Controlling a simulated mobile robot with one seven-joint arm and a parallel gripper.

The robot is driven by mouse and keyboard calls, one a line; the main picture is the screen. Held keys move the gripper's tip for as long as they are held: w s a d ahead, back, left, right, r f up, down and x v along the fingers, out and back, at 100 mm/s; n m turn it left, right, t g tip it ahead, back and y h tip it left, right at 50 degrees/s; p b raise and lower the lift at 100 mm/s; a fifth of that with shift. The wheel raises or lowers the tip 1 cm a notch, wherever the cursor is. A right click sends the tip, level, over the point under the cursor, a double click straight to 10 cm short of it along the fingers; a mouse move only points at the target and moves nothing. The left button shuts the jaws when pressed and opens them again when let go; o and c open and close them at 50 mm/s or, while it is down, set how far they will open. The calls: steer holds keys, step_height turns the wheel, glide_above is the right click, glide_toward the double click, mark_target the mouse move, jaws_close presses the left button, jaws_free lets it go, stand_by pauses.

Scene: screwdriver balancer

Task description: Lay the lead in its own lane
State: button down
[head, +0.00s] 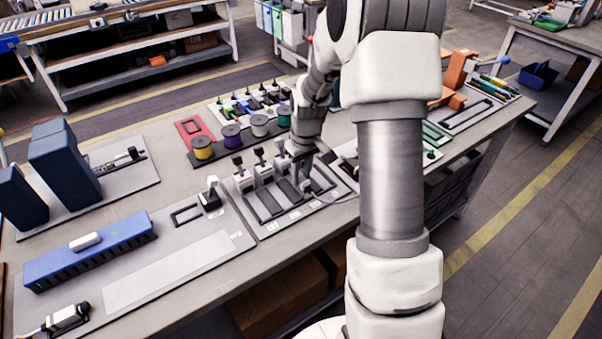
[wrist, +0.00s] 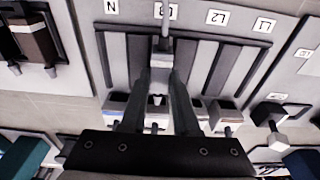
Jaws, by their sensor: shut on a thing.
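The lane board (head: 262,230) is a light grey plate with dark-walled lanes. In the wrist view its board (wrist: 98,70) carries labels N (wrist: 111,6), L2 (wrist: 215,17) and L1 (wrist: 264,24); another label between N and L2 is partly covered by a cable. My gripper (wrist: 160,82) is shut on the lead (wrist: 161,60), a pale block whose grey cable runs past that covered label. The gripper (head: 302,180) also shows over the board in the head view. I cannot tell whether the lead touches the lane floor.
Several upright plugs, one of them dark-topped (head: 237,160), stand along the board's far edge. Behind are wire spools (head: 232,133) on a dark strip. A blue block (head: 90,250) and a small black-and-white fixture (head: 210,197) lie to the left. My arm covers the right side.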

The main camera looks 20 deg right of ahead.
steer(key=shift+f+b, duration=0.45)
steer(key=shift+f, duration=0.15)
stand_by(0.6)
steer(key=c, duration=0.6)
jaws_free()
steer(key=r+p, duration=0.1)
steer(key=r, duration=0.4)
steer(key=s+r+p, duration=0.1)
steer(key=r, duration=0.5)
steer(key=s+r+p, duration=0.1)
steer(key=r, duration=0.5)
steer(key=shift+d+r, duration=0.15)
steer(key=shift+d, duration=0.05)
